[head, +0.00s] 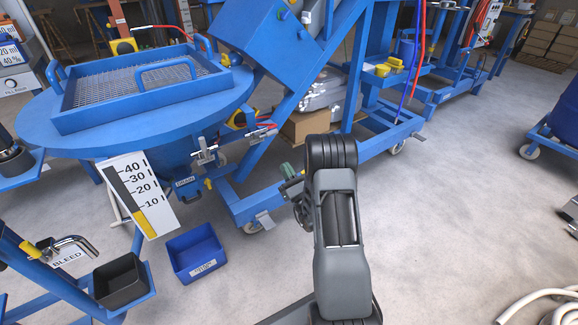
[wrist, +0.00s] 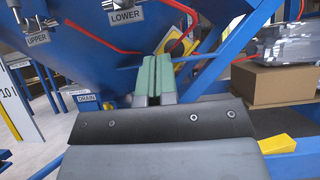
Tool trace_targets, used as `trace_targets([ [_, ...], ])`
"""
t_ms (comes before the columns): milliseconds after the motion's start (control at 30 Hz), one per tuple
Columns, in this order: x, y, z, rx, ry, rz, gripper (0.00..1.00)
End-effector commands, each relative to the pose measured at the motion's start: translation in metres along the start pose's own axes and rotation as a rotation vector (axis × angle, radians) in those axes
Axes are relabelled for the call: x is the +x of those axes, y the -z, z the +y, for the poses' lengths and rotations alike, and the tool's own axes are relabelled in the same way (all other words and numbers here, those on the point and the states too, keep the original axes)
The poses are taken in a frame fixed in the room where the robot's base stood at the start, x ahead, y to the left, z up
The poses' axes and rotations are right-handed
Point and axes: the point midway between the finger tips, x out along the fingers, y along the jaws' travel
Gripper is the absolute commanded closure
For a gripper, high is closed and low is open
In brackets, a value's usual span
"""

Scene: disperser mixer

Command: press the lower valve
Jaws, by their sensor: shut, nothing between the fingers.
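The label reading LOWER (wrist: 126,15) is on the blue vessel (wrist: 70,60) at the top of the wrist view. A metal valve part (wrist: 107,5) sits beside that label and is cut off by the top edge. My gripper (wrist: 154,60) has its green fingers together, with nothing between them. It points toward the vessel, below the LOWER label in the picture and apart from the valve. In the head view my gripper (head: 287,170) is right of the vessel's underside, partly hidden by my arm. Metal fittings (head: 205,152) show there, but I cannot tell which is the lower valve.
The UPPER label (wrist: 37,39) and DRAIN label (wrist: 86,98) are left in the wrist view. A blue frame (head: 240,205) stands close to my gripper, with a cardboard box (wrist: 270,85) behind it. A blue bin (head: 196,253) is on the floor.

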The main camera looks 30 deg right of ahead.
Motion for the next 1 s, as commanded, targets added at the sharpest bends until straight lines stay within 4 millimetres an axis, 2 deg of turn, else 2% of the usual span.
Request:
trace_targets([
  [33,0.011,-0.007,0.001,0.002,-0.001,0.002,1.00],
  [400,0.040,-0.006,0.001,0.001,0.000,0.002,1.00],
  [567,0.066,-0.003,0.001,-0.002,-0.002,-0.004,1.00],
  [700,0.076,-0.015,0.001,-0.001,-0.001,-0.003,1.00],
  [1000,0.087,-0.027,0.001,0.000,0.000,0.000,1.00],
])
